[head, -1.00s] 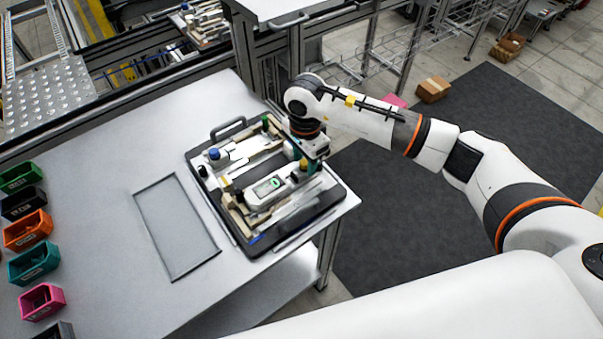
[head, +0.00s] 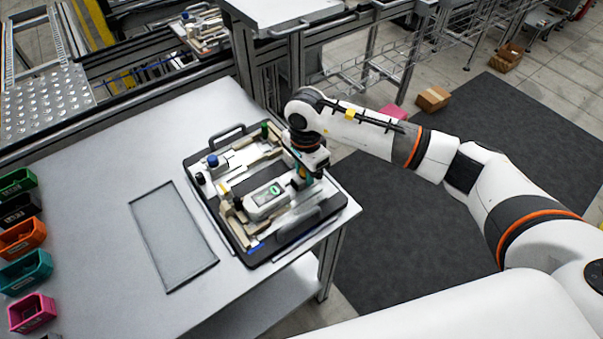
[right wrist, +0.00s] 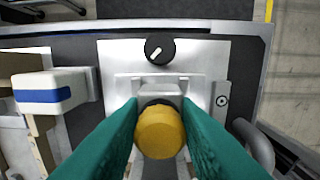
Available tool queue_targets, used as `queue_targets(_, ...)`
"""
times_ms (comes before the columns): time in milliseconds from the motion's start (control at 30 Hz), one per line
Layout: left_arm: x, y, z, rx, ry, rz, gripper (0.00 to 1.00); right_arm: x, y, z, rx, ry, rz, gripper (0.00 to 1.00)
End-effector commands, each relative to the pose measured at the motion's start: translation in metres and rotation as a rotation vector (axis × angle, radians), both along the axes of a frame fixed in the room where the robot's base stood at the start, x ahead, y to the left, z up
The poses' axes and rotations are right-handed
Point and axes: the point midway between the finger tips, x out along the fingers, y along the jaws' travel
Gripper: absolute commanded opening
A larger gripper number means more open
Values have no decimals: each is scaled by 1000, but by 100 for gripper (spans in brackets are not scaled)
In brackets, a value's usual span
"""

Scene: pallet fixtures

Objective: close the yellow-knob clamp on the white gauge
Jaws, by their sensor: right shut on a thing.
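The white gauge (head: 267,200) with a green-lit display sits on the dark pallet (head: 277,241) on the table. The yellow knob (right wrist: 160,132) of the clamp shows in the right wrist view, between the two teal fingers of my right gripper (right wrist: 158,125). The fingers are shut on the knob. In the head view my right gripper (head: 302,178) is at the right end of the gauge and hides the knob. My left gripper is not in view.
The pallet also carries a blue knob (head: 212,160), a green knob (head: 265,130) and a black dial (right wrist: 159,49). Coloured bins (head: 22,238) line the table's left side. An empty rectangular outline (head: 173,235) lies left of the pallet.

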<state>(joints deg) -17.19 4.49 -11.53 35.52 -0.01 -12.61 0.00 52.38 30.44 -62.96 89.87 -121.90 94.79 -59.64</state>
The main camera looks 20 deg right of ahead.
Motion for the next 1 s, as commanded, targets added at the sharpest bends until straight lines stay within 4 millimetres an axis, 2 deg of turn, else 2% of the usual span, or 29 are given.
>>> queue_targets(867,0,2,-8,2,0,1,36,-10,26,-1,1,1,2,7)
queue_targets(900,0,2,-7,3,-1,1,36,-9,25,-1,0,1,0,34)
queue_targets(967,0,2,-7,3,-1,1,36,-9,25,-1,0,1,0,42)
queue_targets(1000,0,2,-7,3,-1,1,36,-9,24,-1,0,1,0,42)
